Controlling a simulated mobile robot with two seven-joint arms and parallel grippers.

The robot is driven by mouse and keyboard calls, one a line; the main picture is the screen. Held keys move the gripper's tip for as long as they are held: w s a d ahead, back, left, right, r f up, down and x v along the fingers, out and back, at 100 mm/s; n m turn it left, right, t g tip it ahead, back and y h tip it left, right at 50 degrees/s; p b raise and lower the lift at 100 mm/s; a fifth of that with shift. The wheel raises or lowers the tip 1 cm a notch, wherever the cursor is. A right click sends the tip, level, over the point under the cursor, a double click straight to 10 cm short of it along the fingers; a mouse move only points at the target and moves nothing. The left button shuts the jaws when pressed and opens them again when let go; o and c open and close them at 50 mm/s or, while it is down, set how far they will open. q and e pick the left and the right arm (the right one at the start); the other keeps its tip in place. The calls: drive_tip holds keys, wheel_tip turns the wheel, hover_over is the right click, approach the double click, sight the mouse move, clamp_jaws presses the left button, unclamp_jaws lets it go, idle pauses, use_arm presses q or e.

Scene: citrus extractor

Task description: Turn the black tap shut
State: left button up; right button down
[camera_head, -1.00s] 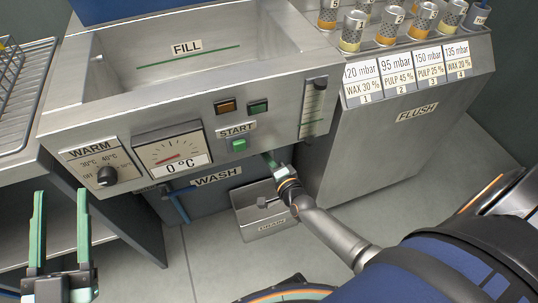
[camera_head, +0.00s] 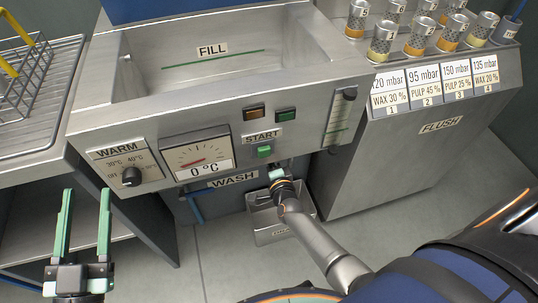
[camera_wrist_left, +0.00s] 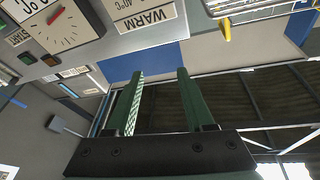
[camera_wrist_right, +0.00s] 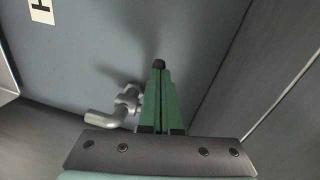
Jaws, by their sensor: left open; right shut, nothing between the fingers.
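The black tap shows only as a small black end (camera_wrist_right: 158,65) at the fingertips in the right wrist view. A grey metal tap body with a bent spout (camera_wrist_right: 118,108) is on the grey panel just left of the fingers. My right gripper (camera_wrist_right: 160,75) is shut, with nothing between its fingers, and its tips overlap the black end; I cannot tell if they touch it. In the head view the right gripper (camera_head: 275,172) is under the green start button, and my arm hides the tap. My left gripper (camera_head: 86,192) is open and empty at the lower left.
A metal drain box (camera_head: 268,228) stands on the floor under the right gripper. The flush cabinet (camera_head: 420,150) is close on its right. A blue pipe (camera_head: 195,208) runs left of the box. A dial marked WARM (camera_head: 131,177) is above the left gripper. Floor in front is clear.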

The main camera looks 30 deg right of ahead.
use_arm(q)
drive_tip(key=shift+w+r, duration=0.1)
drive_tip(key=shift+r, duration=0.3)
use_arm(e)
drive_tip(key=shift+w+a, duration=0.1)
drive_tip(key=shift+w, duration=0.25)
use_arm(q)
drive_tip(key=shift+r, duration=0.3)
use_arm(e)
drive_tip(key=shift+w+r, duration=0.1)
drive_tip(key=shift+r, duration=0.05)
use_arm(q)
wheel_tip(320, 180, down, 13)
drive_tip(key=n+g+y+p, duration=0.2)
drive_tip(key=g, duration=0.2)
drive_tip(key=shift+a+f+g+y, duration=0.15)
drive_tip(key=shift+a+g+y, duration=0.25)
use_arm(e)
drive_tip(key=f+v, duration=0.1)
drive_tip(key=v, duration=0.6)
drive_tip(key=shift+s+r, duration=0.4)
drive_tip(key=shift+r, duration=0.05)
use_arm(q)
drive_tip(key=shift+w, duration=0.1)
